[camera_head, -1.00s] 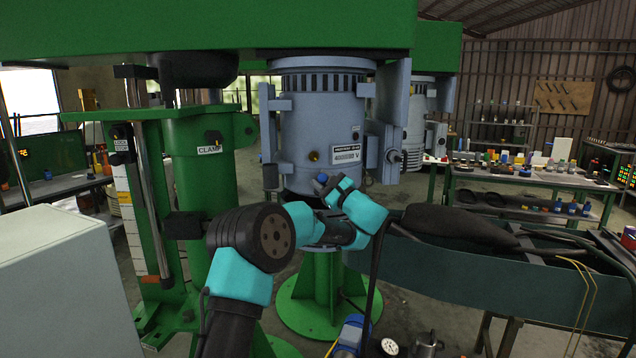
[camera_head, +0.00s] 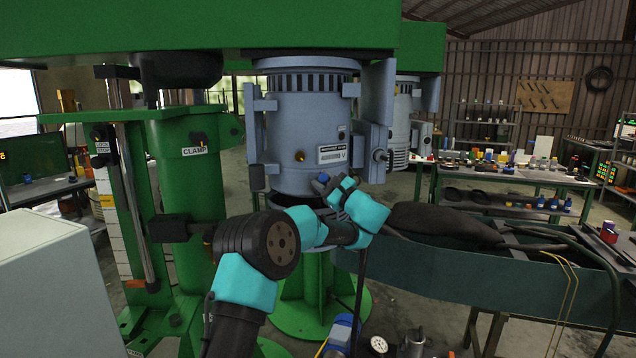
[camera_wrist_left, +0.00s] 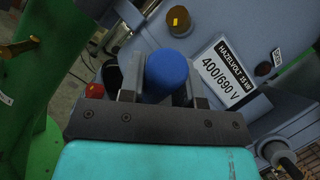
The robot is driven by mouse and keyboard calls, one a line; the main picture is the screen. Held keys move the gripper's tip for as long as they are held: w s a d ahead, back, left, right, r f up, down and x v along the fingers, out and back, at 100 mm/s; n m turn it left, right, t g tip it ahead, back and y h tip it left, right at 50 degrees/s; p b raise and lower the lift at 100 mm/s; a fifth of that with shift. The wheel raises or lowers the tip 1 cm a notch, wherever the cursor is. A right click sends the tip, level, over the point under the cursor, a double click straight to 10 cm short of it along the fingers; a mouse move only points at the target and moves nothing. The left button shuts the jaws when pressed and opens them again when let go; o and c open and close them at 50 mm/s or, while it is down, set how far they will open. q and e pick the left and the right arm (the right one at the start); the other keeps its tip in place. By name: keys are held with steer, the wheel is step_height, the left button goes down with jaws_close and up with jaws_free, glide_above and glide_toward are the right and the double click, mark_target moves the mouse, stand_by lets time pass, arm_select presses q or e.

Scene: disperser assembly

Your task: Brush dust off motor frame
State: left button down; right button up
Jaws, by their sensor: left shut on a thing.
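The motor frame (camera_head: 300,130) is a blue-grey upright cylinder with a vented top, hanging under the green beam in the head view. In the left wrist view its surface (camera_wrist_left: 205,35) fills the upper right, with a "HAZELVOLT 400/690 V" plate. My left gripper (camera_head: 325,186) is at the lower front of the motor. In the left wrist view the same gripper (camera_wrist_left: 166,88) is shut on a blue round-ended thing (camera_wrist_left: 167,72), possibly the brush handle. Its bristles are hidden, and I cannot tell whether it touches the motor. I cannot make out dust. My right gripper is not in view.
A green column (camera_head: 190,200) with a clamp label stands left of the motor. A grey-green trough (camera_head: 470,270) with a black covered bundle (camera_head: 445,225) lies to the right. A grey cabinet (camera_head: 50,290) fills the lower left. Parts tables stand behind.

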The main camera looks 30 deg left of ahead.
arm_select(q)
steer(key=shift+w+d, duration=0.3)
steer(key=shift+d, duration=0.2)
steer(key=shift+w+d, duration=0.25)
steer(key=shift+d, duration=0.2)
steer(key=shift+a, duration=0.15)
steer(key=shift+s+a, duration=0.5)
steer(key=shift+a, duration=0.25)
steer(key=shift+s+a, duration=0.5)
steer(key=shift+a, duration=0.25)
steer(key=s+a, duration=0.2)
steer(key=a, duration=0.1)
steer(key=shift+s, duration=0.15)
steer(key=shift+d, duration=0.1)
